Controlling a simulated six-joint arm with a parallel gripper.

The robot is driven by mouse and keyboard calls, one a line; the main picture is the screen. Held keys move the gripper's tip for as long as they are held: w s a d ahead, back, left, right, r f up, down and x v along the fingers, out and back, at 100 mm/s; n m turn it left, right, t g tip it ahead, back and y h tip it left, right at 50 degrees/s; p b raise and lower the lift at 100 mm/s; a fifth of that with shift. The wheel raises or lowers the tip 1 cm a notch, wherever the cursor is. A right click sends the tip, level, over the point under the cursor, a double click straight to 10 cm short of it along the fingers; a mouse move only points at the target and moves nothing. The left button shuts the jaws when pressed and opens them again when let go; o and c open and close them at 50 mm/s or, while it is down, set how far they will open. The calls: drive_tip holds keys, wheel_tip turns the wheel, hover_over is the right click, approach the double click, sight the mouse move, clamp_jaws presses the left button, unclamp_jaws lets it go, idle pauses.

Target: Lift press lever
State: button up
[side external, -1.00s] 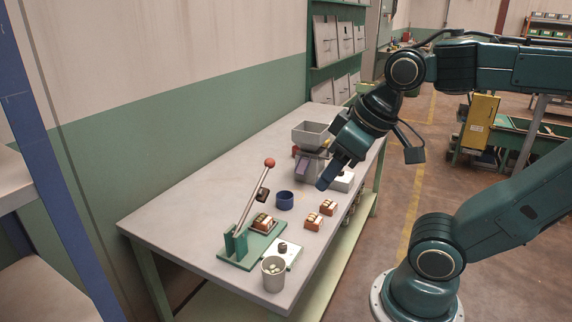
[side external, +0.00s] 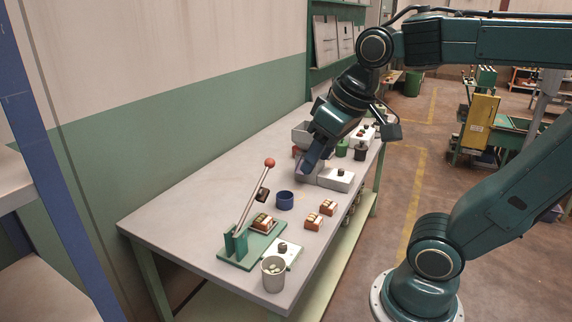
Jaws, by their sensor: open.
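The press lever (side external: 252,200) rises from a green press (side external: 236,243) at the near left of the table. It leans up and to the right and ends in a red ball knob (side external: 270,162). A dark block sits partway along it. A brown and white box (side external: 263,222) stands on the press base below the lever. My gripper (side external: 307,171) is open above the table, at the grey hopper, to the right of the lever and farther back. It is well apart from the knob. The arm hides part of the hopper.
A grey cup (side external: 273,273) and a white plate with a dark knob (side external: 286,255) are in front. The table left of the lever is clear.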

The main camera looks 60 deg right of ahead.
drive_tip(key=w+d+r+m+g, duration=0.1)
drive_tip(key=w+d+m, duration=0.1)
drive_tip(key=w+d, duration=0.3)
drive_tip(key=w+d+r+m+g, duration=0.1)
drive_tip(key=w+d+g, duration=0.15)
drive_tip(key=w, duration=0.55)
drive_tip(key=w+d+f+m, duration=0.1)
drive_tip(key=w+d+f, duration=0.1)
drive_tip(key=w+d, duration=0.1)
drive_tip(key=w+d+f+m+g, duration=0.1)
drive_tip(key=w+d+f, duration=0.1)
drive_tip(key=w+d, duration=0.1)
drive_tip(key=w+d+f+m, duration=0.1)
drive_tip(key=w+d+f, duration=0.1)
drive_tip(key=d, duration=0.3)
drive_tip(key=shift+w+d+f+m+g, duration=0.25)
drive_tip(key=shift+w+f+m, duration=0.15)
drive_tip(key=shift+w, duration=0.2)
drive_tip(key=shift+f, duration=0.1)
wheel_tip(320, 180, down, 14)
drive_tip(key=shift+s+d+r, duration=0.1)
drive_tip(key=shift+r, duration=0.1)
clamp_jaws()
